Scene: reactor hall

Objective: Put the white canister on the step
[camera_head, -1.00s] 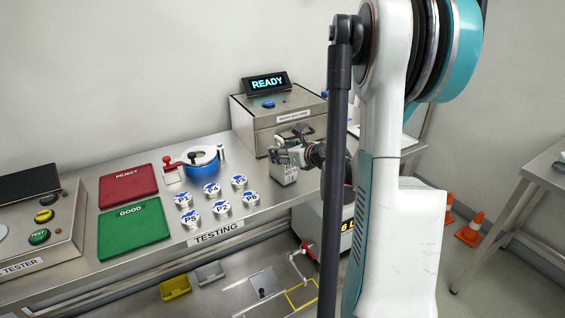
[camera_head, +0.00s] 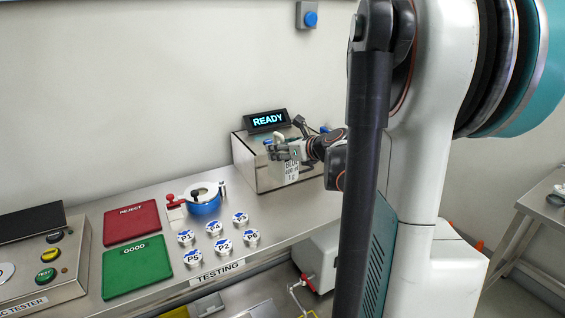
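My gripper (camera_head: 283,152) reaches in from the right, in front of the steel machine with the READY display. It appears closed on the white canister (camera_head: 291,172), whose printed label shows just below the fingers. The canister looks upright and held above the bench, with the machine's front behind it. The fingers are small and dark here, and they hide the canister's top. I cannot pick out the step with certainty in this view.
The steel machine (camera_head: 245,165) stands at the back of the bench (camera_head: 150,200). Several labelled white pucks (camera_head: 223,246), a blue round pot (camera_head: 205,207), a red REJECT tray (camera_head: 132,222) and a green GOOD tray (camera_head: 136,266) lie to the left. My arm blocks the right.

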